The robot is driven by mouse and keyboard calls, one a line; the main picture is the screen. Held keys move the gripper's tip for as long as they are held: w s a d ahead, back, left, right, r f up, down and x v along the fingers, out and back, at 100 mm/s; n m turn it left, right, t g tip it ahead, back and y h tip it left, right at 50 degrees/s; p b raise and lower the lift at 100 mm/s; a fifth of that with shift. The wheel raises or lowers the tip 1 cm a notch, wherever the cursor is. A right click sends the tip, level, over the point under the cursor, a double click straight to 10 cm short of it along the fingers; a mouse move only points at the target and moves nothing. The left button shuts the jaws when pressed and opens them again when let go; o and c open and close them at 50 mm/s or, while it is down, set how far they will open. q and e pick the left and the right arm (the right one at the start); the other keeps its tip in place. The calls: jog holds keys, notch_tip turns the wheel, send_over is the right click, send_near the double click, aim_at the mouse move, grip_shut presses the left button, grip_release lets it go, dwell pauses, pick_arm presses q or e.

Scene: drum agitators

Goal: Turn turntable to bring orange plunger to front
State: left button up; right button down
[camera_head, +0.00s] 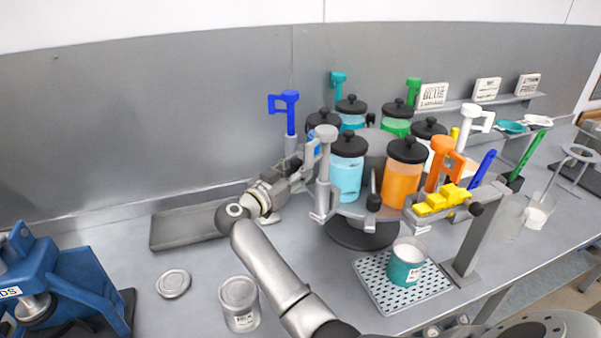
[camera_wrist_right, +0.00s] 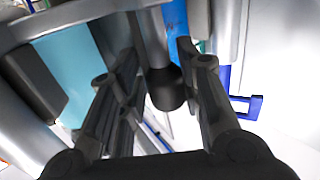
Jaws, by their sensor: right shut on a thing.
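The turntable (camera_head: 362,236) stands on a dark round base and carries several black-lidded containers with coloured plungers. The orange plunger (camera_head: 440,158) is at the right front of the ring, beside the orange container (camera_head: 401,184). A grey plunger (camera_head: 325,150) and a light blue container (camera_head: 346,180) are at the left front. The blue plunger (camera_head: 290,108) is at the left back. My right gripper (camera_head: 308,163) is at the turntable's left side, partly hidden by the grey plunger. The right wrist view shows its fingers closed around a black knob (camera_wrist_right: 166,88). My left gripper is out of view.
A yellow block piece (camera_head: 440,200) and a grey post (camera_head: 478,240) stand close to the turntable's right. A teal can (camera_head: 405,265) sits on a perforated tray (camera_head: 375,290) in front. A blue machine (camera_head: 65,285) is at the left. An empty grey tray (camera_head: 180,228) lies behind my arm.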

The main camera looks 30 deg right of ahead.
jog(key=shift+w+r, duration=0.15)
jog(key=shift+w, duration=0.1)
jog(key=c, duration=1.3)
grip_release()
jog(key=shift+o, duration=0.7)
jog(key=shift+w+a, duration=0.1)
jog(key=shift+a, duration=0.1)
jog(key=v, duration=0.7)
jog(key=shift+a+f, duration=0.2)
jog(key=shift+a, duration=0.05)
